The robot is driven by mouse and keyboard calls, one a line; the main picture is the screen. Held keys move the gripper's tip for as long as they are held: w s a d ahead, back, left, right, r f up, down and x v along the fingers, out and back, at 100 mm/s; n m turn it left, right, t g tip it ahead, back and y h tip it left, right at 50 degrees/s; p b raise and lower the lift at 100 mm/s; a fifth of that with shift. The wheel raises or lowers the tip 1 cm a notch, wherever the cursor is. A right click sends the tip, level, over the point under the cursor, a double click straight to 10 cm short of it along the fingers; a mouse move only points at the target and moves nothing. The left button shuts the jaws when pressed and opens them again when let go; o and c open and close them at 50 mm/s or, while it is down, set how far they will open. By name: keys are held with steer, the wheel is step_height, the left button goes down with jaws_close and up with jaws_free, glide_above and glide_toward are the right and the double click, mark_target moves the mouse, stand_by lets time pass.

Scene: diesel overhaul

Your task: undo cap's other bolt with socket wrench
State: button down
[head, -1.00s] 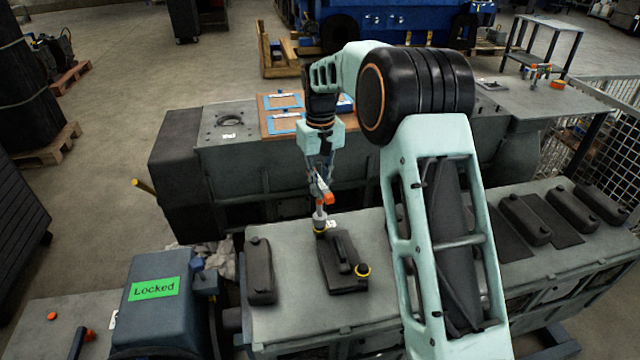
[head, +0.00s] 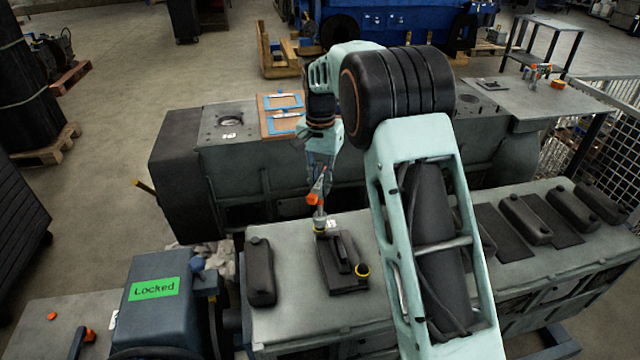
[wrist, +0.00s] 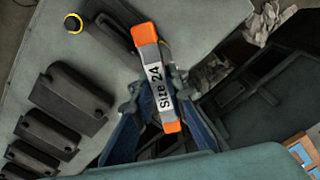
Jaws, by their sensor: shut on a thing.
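The socket wrench (wrist: 158,82) has orange ends and a "Size 24" label. My gripper (wrist: 155,108) is shut on its handle. In the head view my gripper (head: 320,186) holds the wrench (head: 317,204) above the far end of the dark cap (head: 345,268). The wrench's socket end points down at the yellow-ringed bolt there (head: 320,229) and appears to be on it; contact is too small to confirm. The cap's near-end bolt (head: 362,270) has a yellow ring and stands clear of the wrench. It also shows in the wrist view (wrist: 73,23). The wrench hides the far bolt there.
Another dark cover (head: 260,272) lies left of the cap on the grey engine block (head: 300,318). Several more covers (head: 525,218) sit to the right. A blue-grey housing labelled "Locked" (head: 150,318) stands at front left. A second engine block (head: 175,165) is behind.

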steer(key=m, duration=0.8)
steer(key=shift+m, duration=0.4)
steer(key=m, duration=0.4)
steer(key=shift+m, duration=2.4)
steer(key=shift+f, duration=0.1)
steer(key=shift+f+b, duration=0.4)
steer(key=shift+f, duration=0.25)
steer(key=n, duration=0.3)
steer(key=shift+p, duration=0.4)
